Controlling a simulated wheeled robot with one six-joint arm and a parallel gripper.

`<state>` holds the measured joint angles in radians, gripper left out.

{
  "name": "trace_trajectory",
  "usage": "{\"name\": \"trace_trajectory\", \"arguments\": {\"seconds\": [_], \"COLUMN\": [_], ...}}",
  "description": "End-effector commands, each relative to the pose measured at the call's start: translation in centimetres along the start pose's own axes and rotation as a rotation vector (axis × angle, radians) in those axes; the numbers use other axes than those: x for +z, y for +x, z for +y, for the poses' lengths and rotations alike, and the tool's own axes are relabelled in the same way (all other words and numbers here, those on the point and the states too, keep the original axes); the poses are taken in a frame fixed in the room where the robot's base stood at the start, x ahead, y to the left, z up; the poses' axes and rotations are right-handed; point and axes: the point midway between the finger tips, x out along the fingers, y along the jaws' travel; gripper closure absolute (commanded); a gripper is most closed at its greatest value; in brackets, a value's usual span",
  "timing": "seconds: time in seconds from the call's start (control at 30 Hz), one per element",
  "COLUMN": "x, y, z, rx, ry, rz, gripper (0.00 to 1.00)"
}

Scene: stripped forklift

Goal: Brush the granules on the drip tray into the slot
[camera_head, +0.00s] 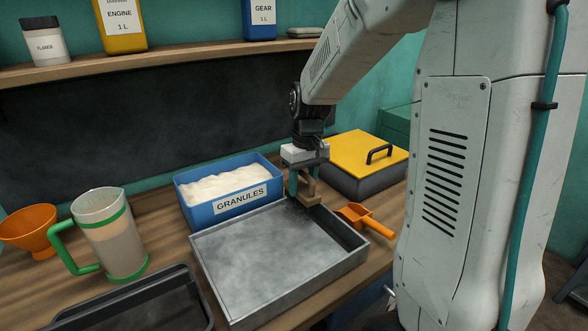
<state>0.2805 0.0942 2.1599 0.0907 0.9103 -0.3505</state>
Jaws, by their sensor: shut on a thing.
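The drip tray (262,262) is a shallow grey metal tray with raised walls on the wooden bench, in the middle front of the head view. Its floor looks mottled grey, with a darker patch near the far right corner. I cannot make out separate granules on it. My gripper (301,184) points down over that far right corner. It is shut on a small tan wooden piece, seemingly the brush (311,191), whose lower end is at or just above the tray. Whether it touches the floor I cannot tell. No slot is clearly visible.
A blue bin labelled GRANULES (227,199), full of pale granules, stands behind the tray. An orange scoop (366,218) and a yellow-lidded box (362,158) are at right. A green-handled jug (112,240), orange funnel (29,229) and black tray (140,307) are at left.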

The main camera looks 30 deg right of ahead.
Motion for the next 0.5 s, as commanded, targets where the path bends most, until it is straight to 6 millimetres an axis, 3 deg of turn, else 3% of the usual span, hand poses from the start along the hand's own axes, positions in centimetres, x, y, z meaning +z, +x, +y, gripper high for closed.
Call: {"name": "trace_trajectory", "arguments": {"seconds": [0.5], "x": [-0.1], "y": [-3.7], "z": [-0.6], "rx": [0.001], "ry": [-0.005], "rz": [0.003], "gripper": [0.94]}}
